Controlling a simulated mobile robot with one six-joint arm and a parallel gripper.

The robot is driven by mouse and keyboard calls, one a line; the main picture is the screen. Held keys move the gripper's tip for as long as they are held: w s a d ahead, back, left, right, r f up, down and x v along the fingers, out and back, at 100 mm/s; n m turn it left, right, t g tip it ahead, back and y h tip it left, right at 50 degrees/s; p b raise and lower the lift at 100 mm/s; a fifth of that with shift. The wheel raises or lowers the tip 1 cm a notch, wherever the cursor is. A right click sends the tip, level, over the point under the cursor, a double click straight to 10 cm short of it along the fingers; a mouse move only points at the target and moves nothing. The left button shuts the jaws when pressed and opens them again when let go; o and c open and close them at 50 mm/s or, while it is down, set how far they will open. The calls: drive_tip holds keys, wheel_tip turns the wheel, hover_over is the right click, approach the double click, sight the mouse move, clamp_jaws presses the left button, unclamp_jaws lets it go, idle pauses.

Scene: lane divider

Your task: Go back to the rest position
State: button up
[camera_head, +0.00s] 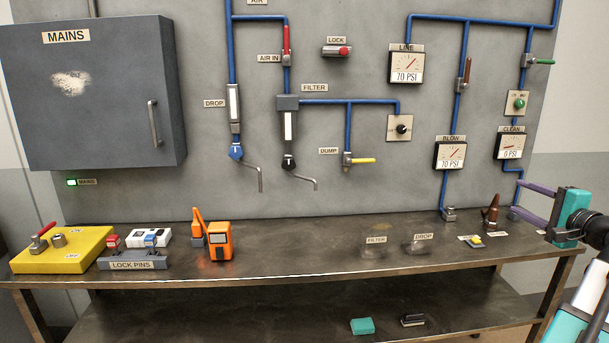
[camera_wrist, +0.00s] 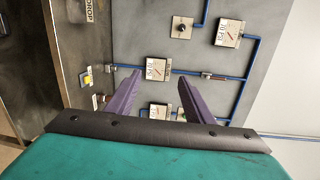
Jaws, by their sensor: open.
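My gripper (camera_head: 517,197) is at the right of the head view, above the right end of the workbench (camera_head: 310,262). Its two purple fingers point left toward the panel and are spread apart with nothing between them. In the wrist view my gripper (camera_wrist: 160,78) also shows open and empty, with the wall panel (camera_wrist: 230,85) behind it. The blue pipes and gauges beyond the fingers appear turned sideways there. I cannot tell from these frames whether any finger touches the panel or a pipe.
The clean gauge (camera_head: 510,146), the blow gauge (camera_head: 450,155) and a brown pointed object (camera_head: 491,214) are near my gripper. A mains cabinet (camera_head: 95,95), a yellow block (camera_head: 62,250) and an orange device (camera_head: 219,240) are at left. The bench middle is clear.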

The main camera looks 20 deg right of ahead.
drive_tip(key=w+a+f+n+g+y, duration=0.1)
drive_tip(key=w+a+f+y, duration=0.1)
drive_tip(key=w+a+f, duration=0.5)
drive_tip(key=w+a+f+n+g+y, duration=0.15)
drive_tip(key=w+f, duration=0.25)
drive_tip(key=f, duration=0.6)
drive_tip(key=w+a+f+n+g+y, duration=0.1)
drive_tip(key=w+a+f+g+y, duration=0.1)
drive_tip(key=w+a+f, duration=0.55)
drive_tip(key=w+a+f+n+g+y, duration=0.1)
drive_tip(key=a+f+n+g, duration=0.1)
drive_tip(key=a+f, duration=0.75)
drive_tip(key=w+a+f+n+g+y, duration=0.1)
drive_tip(key=a+f+n+g+y, duration=0.15)
drive_tip(key=a+f, duration=0.75)
drive_tip(key=s+a+f+n+g, duration=0.3)
drive_tip(key=s+a+f+g, duration=0.15)
drive_tip(key=a+f, duration=0.55)
drive_tip(key=s+a+f+n+g, duration=0.3)
drive_tip(key=s+a+f, duration=0.35)
drive_tip(key=f, duration=0.65)
drive_tip(key=s+a+f+n+g+h, duration=0.2)
drive_tip(key=s+a+f+n, duration=0.2)
drive_tip(key=s, duration=0.6)
drive_tip(key=s+a+f+n+g+h, duration=0.2)
drive_tip(key=s+a+f, duration=0.4)
drive_tip(key=s, duration=0.3)
drive_tip(key=shift+s+a+f+n+g, duration=0.4)
drive_tip(key=shift+a+n+g, duration=0.35)
drive_tip(key=shift+a+n, duration=0.15)
